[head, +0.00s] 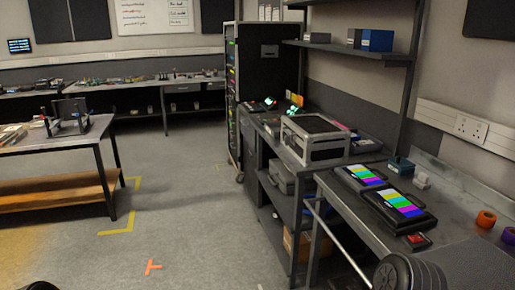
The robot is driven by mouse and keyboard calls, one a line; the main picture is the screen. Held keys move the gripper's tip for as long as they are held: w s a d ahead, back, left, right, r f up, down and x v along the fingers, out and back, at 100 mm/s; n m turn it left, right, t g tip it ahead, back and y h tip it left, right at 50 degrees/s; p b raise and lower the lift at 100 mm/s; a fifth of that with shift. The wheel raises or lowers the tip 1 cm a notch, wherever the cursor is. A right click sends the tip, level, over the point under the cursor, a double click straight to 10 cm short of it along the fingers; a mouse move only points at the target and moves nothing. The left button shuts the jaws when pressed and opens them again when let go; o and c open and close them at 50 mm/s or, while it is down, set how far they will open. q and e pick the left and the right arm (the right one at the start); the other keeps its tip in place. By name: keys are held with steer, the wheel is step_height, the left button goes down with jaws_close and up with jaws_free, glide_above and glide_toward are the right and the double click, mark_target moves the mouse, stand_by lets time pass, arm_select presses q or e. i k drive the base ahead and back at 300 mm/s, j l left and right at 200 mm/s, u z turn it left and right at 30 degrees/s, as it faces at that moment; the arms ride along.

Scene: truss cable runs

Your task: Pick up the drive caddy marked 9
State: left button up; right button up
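I cannot make out a drive caddy marked 9; no such number is readable in the head view. A small dark item with a red top (417,240) lies on the right bench, in front of two devices with colour-bar screens, but I cannot tell what it is. Neither of my grippers shows. Dark rounded parts at the bottom left and bottom right edges may be my own arms.
The right bench (460,208) holds colour-bar devices (400,208), a teal box (400,166), orange (486,219) and purple rolls. A grey case (315,139) stands farther back. A wooden-shelved table (60,149) is left. The floor between (185,220) is clear, with tape marks.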

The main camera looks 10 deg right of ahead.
mark_target(364, 143)
steer(key=i+z, duration=0.4)
steer(key=i+j+z, duration=0.2)
steer(key=i+z, duration=0.2)
steer(key=i+j+z, duration=0.4)
steer(key=i+z, duration=0.1)
steer(key=z, duration=1.1)
steer(key=k+j+z, duration=0.1)
steer(key=j+z, duration=0.35)
steer(key=k+j+z, duration=0.15)
steer(key=j+z, duration=0.3)
steer(key=k+j+z, duration=0.15)
steer(key=z, duration=0.25)
steer(key=k+j+z, duration=0.3)
steer(key=z, duration=0.15)
steer(key=k+j+z, duration=0.25)
steer(key=z, duration=0.2)
steer(key=k+j+z, duration=0.1)
steer(key=k+z, duration=0.3)
steer(key=k, duration=1.05)
steer(key=k+u, duration=0.2)
steer(key=k, duration=0.25)
steer(key=k+j+u, duration=0.2)
steer(key=k, duration=0.25)
steer(key=k+j+u, duration=0.2)
steer(key=k, duration=0.25)
